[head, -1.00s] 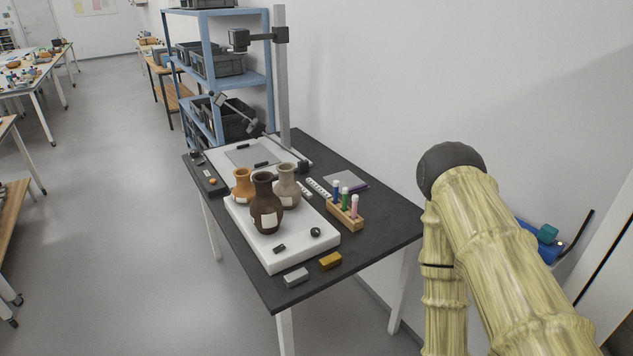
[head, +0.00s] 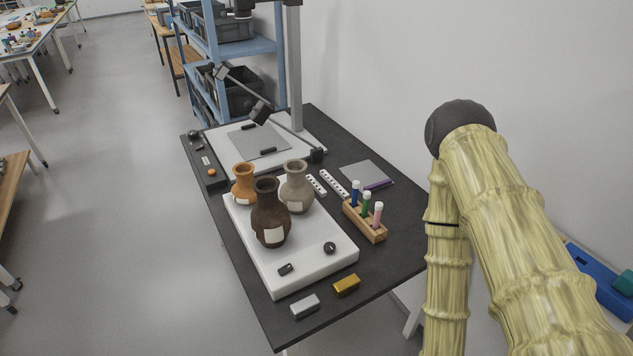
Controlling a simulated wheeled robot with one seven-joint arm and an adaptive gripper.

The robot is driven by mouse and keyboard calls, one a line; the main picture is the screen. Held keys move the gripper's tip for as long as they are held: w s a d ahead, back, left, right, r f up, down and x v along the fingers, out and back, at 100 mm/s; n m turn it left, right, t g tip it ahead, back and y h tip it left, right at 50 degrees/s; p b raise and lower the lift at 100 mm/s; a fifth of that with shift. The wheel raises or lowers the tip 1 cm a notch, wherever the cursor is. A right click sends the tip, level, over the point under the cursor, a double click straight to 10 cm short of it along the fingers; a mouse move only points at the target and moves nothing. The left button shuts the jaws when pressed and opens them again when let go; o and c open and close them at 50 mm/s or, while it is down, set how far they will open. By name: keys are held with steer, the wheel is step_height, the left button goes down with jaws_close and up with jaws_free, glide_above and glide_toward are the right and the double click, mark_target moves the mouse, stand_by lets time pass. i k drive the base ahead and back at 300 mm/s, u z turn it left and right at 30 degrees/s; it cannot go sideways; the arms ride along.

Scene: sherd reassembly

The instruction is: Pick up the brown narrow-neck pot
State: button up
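The brown narrow-neck pot (head: 268,208) stands upright at the front of a group of three pots on a white foam slab (head: 309,274). It is dark brown with a pale label on its body. An orange pot (head: 243,184) stands behind it to the left, and a grey-beige pot (head: 298,186) stands behind it to the right, both close to it. My arm rises at the right of the head view, well apart from the pots. My gripper is out of view.
The slab lies on a dark table (head: 402,222). A wooden rack of marker-like tubes (head: 366,226) stands right of the pots. A silver block (head: 305,306) and a gold block (head: 346,285) lie at the front. A copy stand post (head: 294,70) rises behind. Open floor lies left.

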mark_target(270, 219)
steer(key=u, duration=1.35)
steer(key=k, duration=0.45)
steer(key=z, duration=0.4)
